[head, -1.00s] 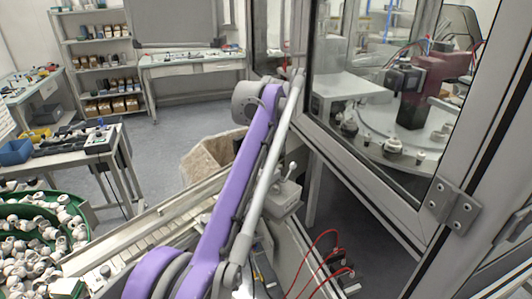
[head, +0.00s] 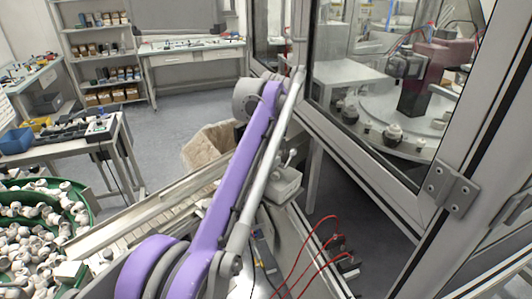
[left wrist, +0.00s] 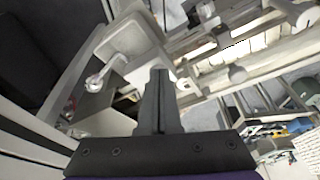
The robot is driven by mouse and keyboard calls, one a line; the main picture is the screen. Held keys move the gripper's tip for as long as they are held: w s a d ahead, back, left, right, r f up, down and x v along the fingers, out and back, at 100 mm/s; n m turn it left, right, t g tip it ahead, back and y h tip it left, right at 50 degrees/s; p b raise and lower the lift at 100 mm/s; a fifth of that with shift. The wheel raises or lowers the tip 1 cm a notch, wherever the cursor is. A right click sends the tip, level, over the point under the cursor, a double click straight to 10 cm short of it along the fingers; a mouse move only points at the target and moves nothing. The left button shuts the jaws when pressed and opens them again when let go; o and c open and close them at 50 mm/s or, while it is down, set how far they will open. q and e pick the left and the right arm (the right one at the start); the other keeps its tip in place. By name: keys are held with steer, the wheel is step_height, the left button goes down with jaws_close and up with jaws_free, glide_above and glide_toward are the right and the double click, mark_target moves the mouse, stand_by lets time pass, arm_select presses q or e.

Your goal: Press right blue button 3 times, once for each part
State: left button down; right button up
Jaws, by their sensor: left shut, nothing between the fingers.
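My left gripper (left wrist: 160,110) shows in the left wrist view with its two dark fingers together and nothing between them. Just beyond the fingertips is a pale grey box (left wrist: 128,42) with a lever on its side. In the head view a grey box with a lever (head: 284,184) stands beside my purple arm. My left gripper is hidden in the head view. A small control box (head: 100,131) with a tiny blue spot on top sits on the left table. I cannot make out a blue button near my gripper. My right gripper is in neither view.
A glass-doored machine frame (head: 438,190) stands close on the right. A green bowl (head: 84,192) of white parts is at lower left. A rail runs beside my arm, and red cables (head: 312,238) hang at the lower right. Open floor lies behind.

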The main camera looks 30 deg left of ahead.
arm_select(q)
steer(key=shift+p, duration=0.35)
step_height(320, 180, up, 4)
steer(key=shift+a+f+p, duration=0.15)
steer(key=shift+p, duration=0.95)
steer(key=p+v, duration=0.2)
steer(key=v, duration=0.8)
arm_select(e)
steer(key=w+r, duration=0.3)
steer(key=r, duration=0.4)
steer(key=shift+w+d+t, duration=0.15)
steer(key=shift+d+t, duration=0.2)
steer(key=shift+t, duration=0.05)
